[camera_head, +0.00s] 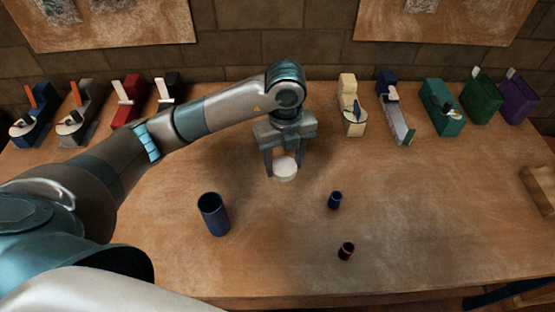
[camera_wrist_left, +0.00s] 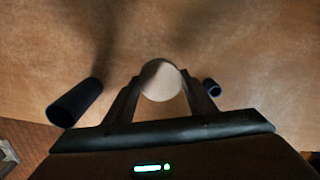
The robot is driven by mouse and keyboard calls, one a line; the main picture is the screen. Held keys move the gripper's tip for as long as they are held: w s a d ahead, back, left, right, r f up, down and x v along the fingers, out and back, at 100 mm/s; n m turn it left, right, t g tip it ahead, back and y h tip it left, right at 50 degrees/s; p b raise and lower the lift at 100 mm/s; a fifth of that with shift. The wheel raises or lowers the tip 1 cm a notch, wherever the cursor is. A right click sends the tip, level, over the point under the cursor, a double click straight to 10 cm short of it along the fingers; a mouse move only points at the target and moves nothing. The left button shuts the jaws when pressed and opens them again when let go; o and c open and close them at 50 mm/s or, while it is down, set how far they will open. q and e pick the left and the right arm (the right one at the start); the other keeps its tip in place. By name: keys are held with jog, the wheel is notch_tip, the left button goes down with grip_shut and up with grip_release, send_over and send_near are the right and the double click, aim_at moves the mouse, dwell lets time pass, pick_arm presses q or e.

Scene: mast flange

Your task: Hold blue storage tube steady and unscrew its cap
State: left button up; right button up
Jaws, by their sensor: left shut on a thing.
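A large blue tube (camera_head: 213,215) stands upright on the table, left of and nearer than my left gripper. Its top looks open and dark inside. It also shows at the left of the wrist view (camera_wrist_left: 75,103). My left gripper (camera_head: 284,163) points down and is shut on a white round cap-like piece (camera_head: 285,172), which shows as a pale disc in the wrist view (camera_wrist_left: 161,82). The gripper is apart from the blue tube. I cannot tell whether the white piece touches the table. My right gripper is not in view.
A small blue cylinder (camera_head: 335,200) and a small dark red one (camera_head: 346,251) stand on the table (camera_head: 430,210) to the right. Several coloured boxy items line the back edge by the brick wall. The right side of the table is mostly clear.

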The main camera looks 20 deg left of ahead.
pick_arm(q)
jog(key=shift+f+n, duration=0.1)
jog(key=shift+n, duration=0.3)
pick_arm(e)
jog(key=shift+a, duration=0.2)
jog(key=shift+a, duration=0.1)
pick_arm(q)
jog(key=shift+w+a+f, duration=0.25)
jog(key=shift+a+f, duration=0.1)
jog(key=shift+a, duration=0.15)
jog(key=p, duration=0.3)
send_over(258, 168)
jog(key=f, duration=0.5)
jog(key=shift+s+d+f, duration=0.25)
jog(key=shift+d, duration=0.15)
jog(key=shift+w+a+f, duration=0.2)
jog(key=shift+a+f, duration=0.15)
jog(key=shift+a, duration=0.05)
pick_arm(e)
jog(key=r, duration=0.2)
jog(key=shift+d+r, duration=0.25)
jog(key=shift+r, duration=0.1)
pick_arm(q)
jog(key=shift+f, duration=0.1)
